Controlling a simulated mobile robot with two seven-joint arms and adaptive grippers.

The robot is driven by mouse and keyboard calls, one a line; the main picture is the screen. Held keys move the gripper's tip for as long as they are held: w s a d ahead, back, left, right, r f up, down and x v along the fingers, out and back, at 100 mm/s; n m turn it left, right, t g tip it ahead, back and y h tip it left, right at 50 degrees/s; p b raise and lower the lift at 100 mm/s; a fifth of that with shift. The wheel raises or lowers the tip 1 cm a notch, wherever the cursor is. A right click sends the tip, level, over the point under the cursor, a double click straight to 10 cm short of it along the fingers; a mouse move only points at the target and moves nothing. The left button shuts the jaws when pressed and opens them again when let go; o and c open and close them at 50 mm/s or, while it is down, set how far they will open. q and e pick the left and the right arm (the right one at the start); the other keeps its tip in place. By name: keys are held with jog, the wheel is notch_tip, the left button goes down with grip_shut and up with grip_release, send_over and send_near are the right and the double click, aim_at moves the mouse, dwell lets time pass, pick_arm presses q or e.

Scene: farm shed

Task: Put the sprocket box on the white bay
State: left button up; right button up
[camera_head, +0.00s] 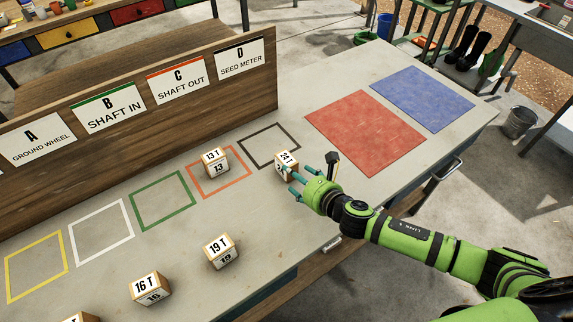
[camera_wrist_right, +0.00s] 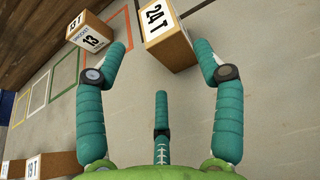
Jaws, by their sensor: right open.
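The white bay (camera_head: 130,217) is an empty white outline on the bench, between the yellow and green outlines. A sprocket box marked 24 T (camera_head: 287,159) stands on the bench in front of the black outline. My right gripper (camera_head: 293,180) is open beside it, and its fingers partly cover the box. In the right wrist view the 24 T box (camera_wrist_right: 168,24) lies just beyond the open gripper (camera_wrist_right: 163,50), with one fingertip overlapping it; contact is unclear. Other boxes are 13 T (camera_head: 214,158) in the orange outline, 19 T (camera_head: 220,248) and 16 T (camera_head: 150,285). My left gripper is out of view.
Another box (camera_head: 82,318) is cut off at the bottom left edge. A wooden board with signs (camera_head: 110,108) stands along the back. The yellow (camera_head: 65,247), green (camera_head: 188,184) and black (camera_head: 269,127) outlines are empty. Red (camera_head: 365,133) and blue (camera_head: 422,98) mats lie bare at right.

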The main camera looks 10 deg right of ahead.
aim_at(284, 157)
jog(key=shift+p+x, duration=0.35)
jog(key=shift+x, duration=2.5)
jog(key=shift+d+r, duration=0.1)
jog(key=shift+d, duration=0.05)
jog(key=c, duration=1)
